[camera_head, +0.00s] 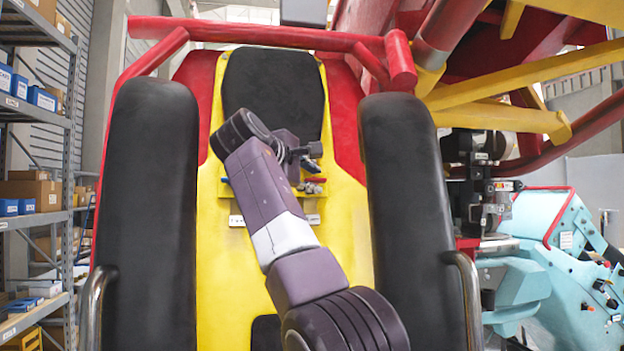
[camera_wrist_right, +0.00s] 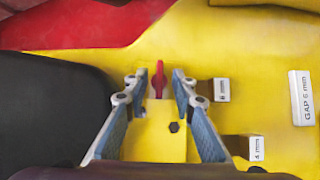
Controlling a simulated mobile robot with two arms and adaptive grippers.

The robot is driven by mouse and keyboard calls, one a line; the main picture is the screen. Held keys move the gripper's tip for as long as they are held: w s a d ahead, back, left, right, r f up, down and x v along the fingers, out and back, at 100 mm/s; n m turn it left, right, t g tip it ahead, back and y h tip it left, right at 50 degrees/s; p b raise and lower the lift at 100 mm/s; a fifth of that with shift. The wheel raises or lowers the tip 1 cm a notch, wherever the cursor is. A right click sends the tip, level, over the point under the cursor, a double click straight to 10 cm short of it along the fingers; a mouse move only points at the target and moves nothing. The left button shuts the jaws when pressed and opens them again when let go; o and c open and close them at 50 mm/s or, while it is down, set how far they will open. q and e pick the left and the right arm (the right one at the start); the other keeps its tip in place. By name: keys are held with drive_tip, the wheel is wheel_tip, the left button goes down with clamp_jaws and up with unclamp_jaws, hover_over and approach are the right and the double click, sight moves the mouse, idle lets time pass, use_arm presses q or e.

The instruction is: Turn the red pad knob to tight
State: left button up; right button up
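In the right wrist view a red knob (camera_wrist_right: 158,79) stands upright on a yellow surface, at the far end of a yellow block (camera_wrist_right: 155,135) with a dark hex bolt on it. My right gripper (camera_wrist_right: 159,88) is open, with one fingertip on each side of the knob and a visible gap on both sides. In the head view my right gripper (camera_head: 306,160) is over the yellow panel (camera_head: 346,217) in the middle of the seat, partly hidden by my arm. The knob's tight marking cannot be read. My left gripper is in neither view.
White labels reading 8 mm (camera_wrist_right: 221,90), 4 mm (camera_wrist_right: 257,148) and GAP 6 mm (camera_wrist_right: 301,98) lie right of the knob. Black padded bars (camera_head: 150,200) and (camera_head: 408,190) flank the panel. A red tube frame (camera_head: 260,35) crosses above. Shelves (camera_head: 40,215) stand far left.

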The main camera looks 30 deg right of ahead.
drive_tip(key=shift+a, duration=0.1)
drive_tip(key=v, duration=1.2)
drive_tip(key=shift+w, duration=0.1)
